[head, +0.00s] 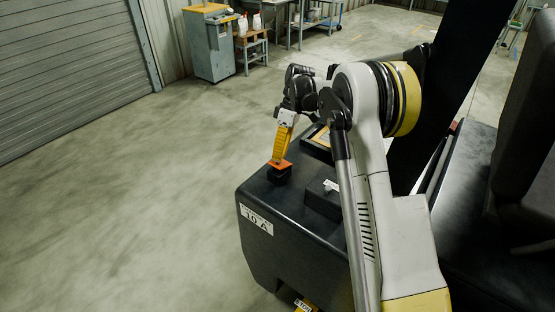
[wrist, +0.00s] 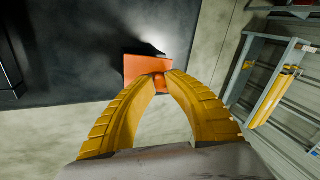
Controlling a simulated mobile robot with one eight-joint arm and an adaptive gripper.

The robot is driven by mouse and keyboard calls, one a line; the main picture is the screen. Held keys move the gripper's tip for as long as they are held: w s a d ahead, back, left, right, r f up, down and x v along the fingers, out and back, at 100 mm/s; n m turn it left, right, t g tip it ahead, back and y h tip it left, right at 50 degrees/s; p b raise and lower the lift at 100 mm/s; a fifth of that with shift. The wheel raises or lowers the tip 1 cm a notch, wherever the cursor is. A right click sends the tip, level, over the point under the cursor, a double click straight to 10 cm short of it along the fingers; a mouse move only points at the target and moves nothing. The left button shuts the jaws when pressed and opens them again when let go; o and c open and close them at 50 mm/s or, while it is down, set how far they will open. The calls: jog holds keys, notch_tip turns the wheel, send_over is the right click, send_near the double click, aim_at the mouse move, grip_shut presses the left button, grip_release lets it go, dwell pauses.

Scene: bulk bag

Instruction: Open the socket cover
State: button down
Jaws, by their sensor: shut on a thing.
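The fingers are shut on the cover's near part. The hinge is hidden.
The dark machine body (head: 290,225) carries a "10 A" label. A black box (head: 322,198) stands right of the socket, close to my arm. A grey cabinet (head: 210,48) and benches stand at the back. The concrete floor to the left is clear.

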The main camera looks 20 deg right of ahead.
jog(key=shift+w+d+r+g+y, duration=0.25)
jog(key=shift+w+d+g+y, duration=0.1)
jog(key=shift+g+y, duration=0.35)
jog(key=c, duration=1.3)
grip_release()
jog(key=shift+c, duration=0.2)
jog(key=shift+r, duration=0.1)
jog(key=v, duration=1.2)
jog(key=shift+s, duration=0.2)
jog(key=shift+d, duration=0.1)
